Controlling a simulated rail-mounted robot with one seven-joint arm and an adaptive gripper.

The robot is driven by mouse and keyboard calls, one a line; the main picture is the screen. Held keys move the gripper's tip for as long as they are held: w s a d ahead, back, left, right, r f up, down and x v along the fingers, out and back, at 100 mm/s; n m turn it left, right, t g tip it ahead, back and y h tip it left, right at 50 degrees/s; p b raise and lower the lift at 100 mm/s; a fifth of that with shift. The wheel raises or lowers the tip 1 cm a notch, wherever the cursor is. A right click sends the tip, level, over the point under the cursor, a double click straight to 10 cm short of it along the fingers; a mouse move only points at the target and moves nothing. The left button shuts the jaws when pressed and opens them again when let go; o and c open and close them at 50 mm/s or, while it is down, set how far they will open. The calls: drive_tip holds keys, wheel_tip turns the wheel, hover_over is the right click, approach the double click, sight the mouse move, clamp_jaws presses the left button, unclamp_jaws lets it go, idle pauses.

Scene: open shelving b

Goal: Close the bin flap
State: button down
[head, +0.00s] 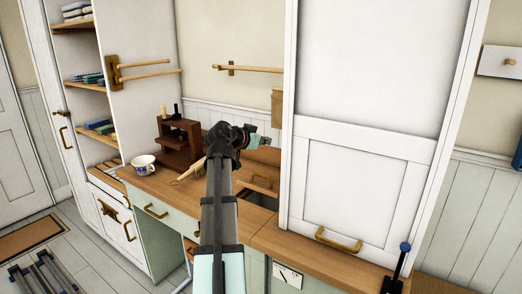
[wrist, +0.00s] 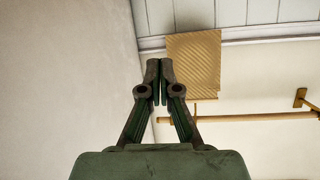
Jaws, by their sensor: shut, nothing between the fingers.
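The bin flap (head: 258,173) looks like a wooden panel with a brass handle (head: 263,182). It stands raised at the back of a dark opening (head: 262,200) in the wooden counter. My gripper (head: 268,144) is above and behind the flap in the head view, near the wall, and does not visibly touch it. In the wrist view my gripper (wrist: 160,70) is shut with nothing between its fingertips. The flap does not show in the wrist view. My arm covers part of the counter left of the opening.
A tall white cabinet front (head: 360,150) stands close right of the opening. A slatted wooden piece (wrist: 193,65) is on the wall, near the fingertips in the wrist picture. A wooden rail (head: 248,69) is above.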

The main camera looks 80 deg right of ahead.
wheel_tip(320, 180, up, 3)
drive_tip(key=d+y+p, duration=0.1)
drive_tip(key=p, duration=0.1)
drive_tip(key=n+t+y+p, duration=0.2)
drive_tip(key=t+y+p, duration=0.2)
drive_tip(key=y+p, duration=0.1)
hover_over(262, 176)
wheel_tip(262, 176, down, 12)
drive_tip(key=shift+w+d+f, duration=0.1)
drive_tip(key=shift+d, duration=0.05)
wheel_tip(262, 176, down, 2)
drive_tip(key=shift+f+p, duration=0.25)
drive_tip(key=shift+p, duration=0.2)
drive_tip(key=shift+w+a+f, duration=0.1)
drive_tip(key=shift+a+f, duration=0.1)
drive_tip(key=shift+f, duration=0.85)
